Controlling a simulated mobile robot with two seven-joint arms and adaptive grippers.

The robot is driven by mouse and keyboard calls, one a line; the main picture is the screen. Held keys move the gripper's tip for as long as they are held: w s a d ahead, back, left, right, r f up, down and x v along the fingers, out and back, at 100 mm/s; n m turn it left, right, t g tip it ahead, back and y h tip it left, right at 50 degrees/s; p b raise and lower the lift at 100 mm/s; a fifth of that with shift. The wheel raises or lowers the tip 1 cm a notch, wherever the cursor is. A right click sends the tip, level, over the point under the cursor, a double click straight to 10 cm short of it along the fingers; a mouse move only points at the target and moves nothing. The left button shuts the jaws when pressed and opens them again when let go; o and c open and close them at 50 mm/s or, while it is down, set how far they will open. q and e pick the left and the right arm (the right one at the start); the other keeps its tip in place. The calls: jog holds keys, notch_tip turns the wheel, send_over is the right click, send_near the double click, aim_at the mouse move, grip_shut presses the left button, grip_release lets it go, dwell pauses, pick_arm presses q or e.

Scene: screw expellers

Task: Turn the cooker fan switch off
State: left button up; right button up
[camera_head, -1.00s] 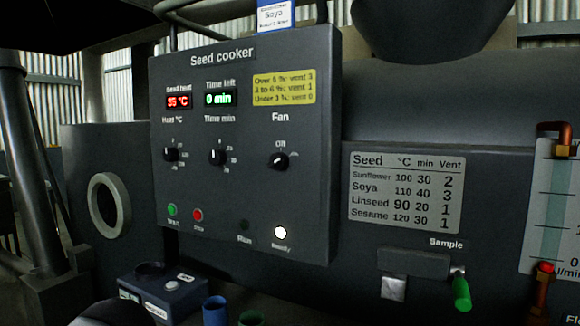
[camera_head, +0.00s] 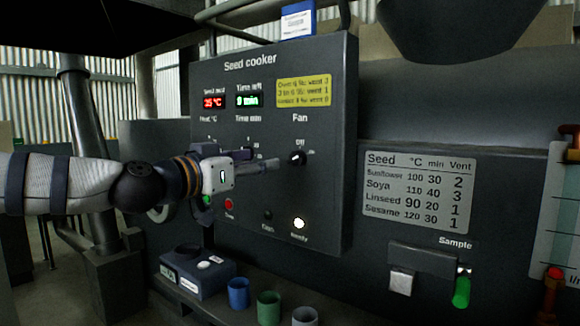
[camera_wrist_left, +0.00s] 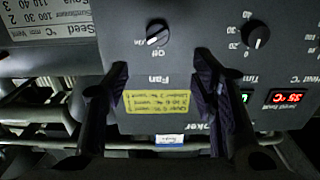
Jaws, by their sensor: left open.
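The fan switch (camera_head: 297,158) is a black rotary knob under the word "Fan" on the dark seed cooker panel (camera_head: 335,200). In the left wrist view, which shows the panel upside down, the fan switch (camera_wrist_left: 158,34) has a pale pointer slanting to the lower left, not straight at the "Off" label below it. My left gripper (camera_head: 276,163) reaches in from the left, its fingers close to the switch. In the left wrist view the open fingers (camera_wrist_left: 160,68) are spread with nothing between them; the switch lies beyond the tips. I cannot tell whether they touch. My right gripper is not in view.
The time knob (camera_wrist_left: 256,35) is beside the fan switch; the heat knob is hidden behind my left gripper in the head view. A red button (camera_head: 228,204) and lit ready lamp (camera_head: 299,223) are lower on the panel. Several cups, including a blue one (camera_head: 238,293), stand below.

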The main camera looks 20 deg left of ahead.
pick_arm(q)
jog(key=b, duration=0.1)
send_near(292, 161)
jog(key=w, duration=0.3)
jog(key=x, duration=0.3)
jog(key=d+b+x, duration=0.1)
jog(key=x, duration=0.2)
jog(key=shift+f, duration=0.1)
jog(key=shift+w+d, duration=0.15)
jog(key=shift+w, duration=0.1)
jog(key=shift+r, duration=0.25)
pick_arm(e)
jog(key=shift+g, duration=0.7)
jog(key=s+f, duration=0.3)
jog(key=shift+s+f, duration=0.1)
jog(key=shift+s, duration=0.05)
pick_arm(q)
jog(key=shift+c, duration=0.2)
jog(key=c, duration=1.1)
